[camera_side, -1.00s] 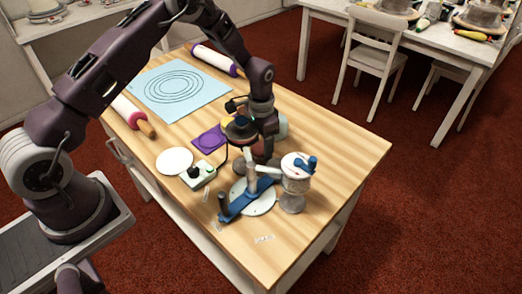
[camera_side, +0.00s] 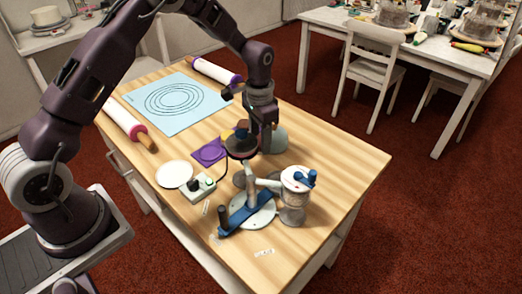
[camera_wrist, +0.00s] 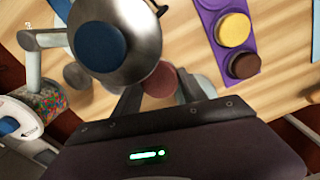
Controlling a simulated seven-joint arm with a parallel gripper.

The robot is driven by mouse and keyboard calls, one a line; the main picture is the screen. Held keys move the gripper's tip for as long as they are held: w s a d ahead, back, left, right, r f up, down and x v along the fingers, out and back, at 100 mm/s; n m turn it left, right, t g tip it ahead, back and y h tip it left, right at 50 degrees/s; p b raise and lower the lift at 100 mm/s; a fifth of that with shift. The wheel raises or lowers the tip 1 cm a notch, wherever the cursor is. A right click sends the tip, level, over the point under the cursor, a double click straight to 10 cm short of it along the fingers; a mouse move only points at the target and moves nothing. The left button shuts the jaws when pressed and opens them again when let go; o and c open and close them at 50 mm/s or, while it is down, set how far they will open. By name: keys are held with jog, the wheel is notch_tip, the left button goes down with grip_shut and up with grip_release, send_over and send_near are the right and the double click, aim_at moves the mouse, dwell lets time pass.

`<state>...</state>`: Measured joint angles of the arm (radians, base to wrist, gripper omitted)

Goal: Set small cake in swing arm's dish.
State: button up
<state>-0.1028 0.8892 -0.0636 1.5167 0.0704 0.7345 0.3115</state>
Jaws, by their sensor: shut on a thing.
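My gripper (camera_side: 268,138) is over the table just beside the swing arm's dish (camera_side: 241,149). In the wrist view my gripper (camera_wrist: 160,92) is shut on a small dark red, round cake (camera_wrist: 162,80), partly hidden between the fingers. The dish shows in the wrist view as a shiny round bowl (camera_wrist: 138,62), close to the left finger. A blue round piece (camera_wrist: 97,46) appears within its outline. The swing arm (camera_wrist: 45,39) runs from the dish toward a jar of coloured sprinkles (camera_wrist: 54,100). A purple tray (camera_wrist: 210,25) carries a yellow cake (camera_wrist: 234,30) and a brown cake (camera_wrist: 244,66).
A white turntable with a blue bar (camera_side: 243,214) stands under the swing arm. A control box (camera_side: 199,188) and a white disc (camera_side: 174,175) lie to the left. A rolling pin (camera_side: 127,122) and a blue mat (camera_side: 172,102) lie farther back. The right tabletop is bare.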

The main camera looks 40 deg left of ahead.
jog(key=a, duration=1.6)
jog(key=shift+a+f, duration=0.15)
jog(key=shift+a, duration=0.2)
notch_tip(320, 180, up, 10)
jog(key=s+d+m, duration=0.2)
jog(key=d+m, duration=0.7)
jog(key=d, duration=1.7)
notch_tip(320, 180, down, 15)
jog(key=shift+s+r, duration=0.1)
jog(key=o, duration=1.4)
jog(key=shift+o, duration=0.2)
